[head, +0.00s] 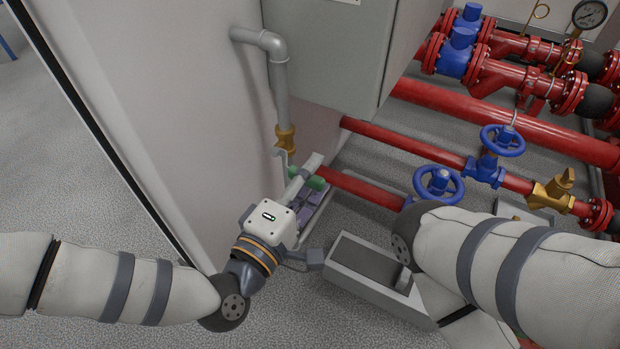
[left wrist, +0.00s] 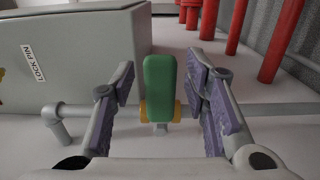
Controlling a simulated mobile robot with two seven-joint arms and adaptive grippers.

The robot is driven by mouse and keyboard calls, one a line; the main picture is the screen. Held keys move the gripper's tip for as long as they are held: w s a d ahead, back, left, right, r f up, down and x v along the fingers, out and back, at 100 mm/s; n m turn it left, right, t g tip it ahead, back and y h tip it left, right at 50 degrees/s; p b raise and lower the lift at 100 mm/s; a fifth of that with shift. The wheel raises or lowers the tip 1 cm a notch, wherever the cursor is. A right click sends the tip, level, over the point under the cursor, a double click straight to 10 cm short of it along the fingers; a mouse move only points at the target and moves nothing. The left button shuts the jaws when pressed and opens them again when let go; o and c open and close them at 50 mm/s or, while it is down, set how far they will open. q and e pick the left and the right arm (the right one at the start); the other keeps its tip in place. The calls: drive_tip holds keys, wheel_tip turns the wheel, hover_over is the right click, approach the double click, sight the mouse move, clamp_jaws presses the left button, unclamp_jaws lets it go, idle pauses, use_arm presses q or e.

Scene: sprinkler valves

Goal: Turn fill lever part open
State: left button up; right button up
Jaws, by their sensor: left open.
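The green fill lever (left wrist: 160,78) stands upright in the middle of the left wrist view. It is on a brass valve body (left wrist: 152,111) in a grey pipe. My left gripper (left wrist: 164,84) is open, with a purple-padded finger on each side of the lever. A gap shows on both sides, so the pads look apart from it. In the head view my left gripper (head: 308,186) is at the foot of the grey pipe (head: 281,90), below a brass fitting (head: 285,138). Only bits of green (head: 318,183) show there; the rest is hidden by the gripper. My right gripper is out of view.
A grey cabinet (head: 325,50) hangs just above the valve; its side bears a LOCK PIN label (left wrist: 33,63). Red pipes (head: 410,146) with blue handwheels (head: 438,185) lie to the right. A pale wall (head: 185,110) stands to the left. My right arm covers the lower right.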

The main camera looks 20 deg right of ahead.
use_arm(q)
drive_tip(key=shift+c, duration=0.3)
clamp_jaws()
drive_tip(key=r+n, duration=0.2)
drive_tip(key=n, duration=0.1)
drive_tip(key=r+n, duration=0.1)
drive_tip(key=shift+w+a+r, duration=0.1)
drive_tip(key=shift+w+a, duration=0.1)
drive_tip(key=shift+w, duration=0.05)
drive_tip(key=shift+o, duration=0.3)
unclamp_jaws()
drive_tip(key=shift+s+a, duration=0.1)
drive_tip(key=v, duration=1.1)
drive_tip(key=shift+s+a, duration=0.3)
